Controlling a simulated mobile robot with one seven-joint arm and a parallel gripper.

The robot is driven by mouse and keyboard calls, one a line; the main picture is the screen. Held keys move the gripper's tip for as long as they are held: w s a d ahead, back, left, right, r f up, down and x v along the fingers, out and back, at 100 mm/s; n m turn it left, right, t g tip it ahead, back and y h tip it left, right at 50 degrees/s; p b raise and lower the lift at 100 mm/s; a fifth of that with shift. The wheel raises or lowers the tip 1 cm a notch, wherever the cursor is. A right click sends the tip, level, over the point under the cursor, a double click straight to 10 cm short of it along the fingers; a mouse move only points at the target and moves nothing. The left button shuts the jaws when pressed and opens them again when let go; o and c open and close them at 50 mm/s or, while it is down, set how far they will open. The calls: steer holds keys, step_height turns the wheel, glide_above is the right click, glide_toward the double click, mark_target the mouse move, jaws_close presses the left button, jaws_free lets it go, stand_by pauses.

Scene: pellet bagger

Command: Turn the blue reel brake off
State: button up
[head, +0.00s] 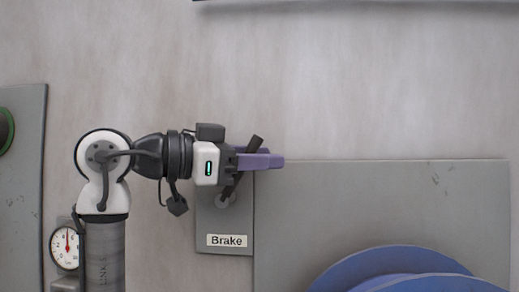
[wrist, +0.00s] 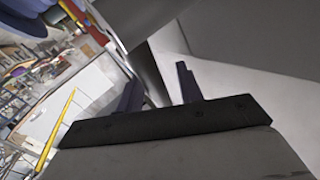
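The brake is a grey plate (head: 224,222) with a white "Brake" label (head: 227,240). Its dark lever (head: 256,142) rises from a round pivot (head: 224,200) and leans up to the right. My gripper (head: 275,158), with purple fingers, points right across the upper lever. The lever's tip shows above the fingers; its middle is hidden behind my gripper. In the wrist view the two fingers (wrist: 160,85) stand apart, with a dark grey bar beyond the gap that I cannot clearly identify. I cannot tell whether the fingers touch the lever.
The blue reel (head: 400,268) is at the lower right in front of a large grey panel (head: 380,205). A round gauge (head: 65,248) is at the lower left, and a grey panel (head: 25,190) with a green ring stands at the far left. The wall above my gripper is clear.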

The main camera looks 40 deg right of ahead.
steer(key=shift+d, duration=0.1)
steer(key=shift+c, duration=0.5)
jaws_close()
